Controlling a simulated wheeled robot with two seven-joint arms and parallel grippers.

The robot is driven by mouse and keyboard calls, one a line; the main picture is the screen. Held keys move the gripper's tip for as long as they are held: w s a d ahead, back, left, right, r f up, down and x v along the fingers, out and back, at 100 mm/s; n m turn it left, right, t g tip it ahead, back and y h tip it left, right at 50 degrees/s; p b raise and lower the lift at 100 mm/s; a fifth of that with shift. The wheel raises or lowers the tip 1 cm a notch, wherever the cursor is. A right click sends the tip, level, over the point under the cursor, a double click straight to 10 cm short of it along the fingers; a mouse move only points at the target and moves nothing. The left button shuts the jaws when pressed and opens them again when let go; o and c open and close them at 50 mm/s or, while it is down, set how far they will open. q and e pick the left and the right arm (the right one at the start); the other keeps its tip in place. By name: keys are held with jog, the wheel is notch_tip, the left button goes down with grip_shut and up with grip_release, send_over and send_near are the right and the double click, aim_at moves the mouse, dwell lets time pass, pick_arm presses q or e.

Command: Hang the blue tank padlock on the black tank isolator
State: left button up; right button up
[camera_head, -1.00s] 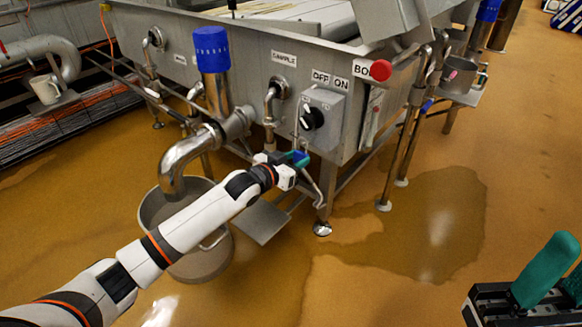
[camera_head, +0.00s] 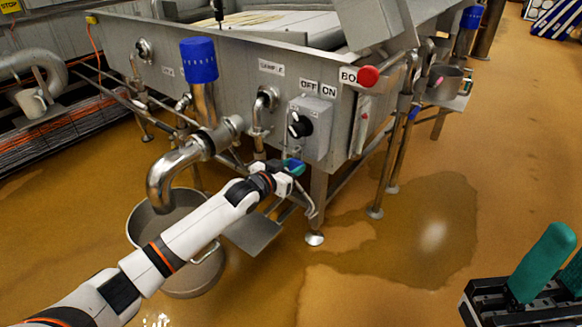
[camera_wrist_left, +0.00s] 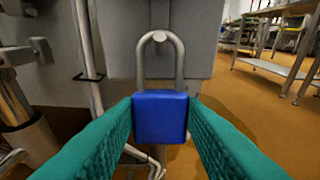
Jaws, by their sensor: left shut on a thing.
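The blue padlock (camera_wrist_left: 160,117) is held between the green finger pads of my left gripper (camera_wrist_left: 160,125), with its metal shackle upright. In the head view my left gripper (camera_head: 292,167) is just below the grey switch box (camera_head: 318,112). The black isolator (camera_head: 300,125) is a round knob on that box, under OFF and ON labels. In the wrist view the shackle stands in front of a grey metal face; a small light piece shows inside its top. I cannot tell whether they touch. My right gripper (camera_head: 560,272) is at the lower right, partly cut off, its opening unclear.
A steel pipe with a blue cap (camera_head: 198,60) stands left of the box, above a steel bucket (camera_head: 190,272). A red button (camera_head: 368,76) sits right of the box. Pipes and tank legs (camera_head: 315,205) are close around my left gripper. The floor at right is open and wet.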

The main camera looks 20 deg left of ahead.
pick_arm(q)
jog(key=o, duration=1.2)
jog(key=shift+c, duration=0.2)
